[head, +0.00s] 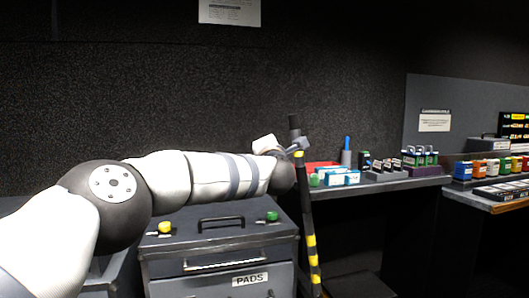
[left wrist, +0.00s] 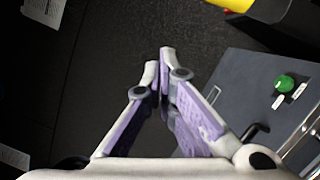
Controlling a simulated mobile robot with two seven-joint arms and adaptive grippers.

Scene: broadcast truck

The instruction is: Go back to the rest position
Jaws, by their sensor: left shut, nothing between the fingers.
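My left arm (head: 205,177) comes in from the left in the head view and stretches across in front of the dark wall, above a grey case. Its far end is small and partly hidden there. In the left wrist view my left gripper (left wrist: 158,68) is shut, its two fingers meeting at the tips with nothing between them. The fingers are in front of the dark wall, apart from the grey case. My right gripper is in neither view.
The grey case (head: 222,249), labelled PADS, has a black handle, a green knob (head: 272,216) and a yellow knob (head: 165,227). A yellow-black striped pole (head: 312,247) stands beside it. Shelves at right hold blue-white boxes (head: 344,178) and several colored items.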

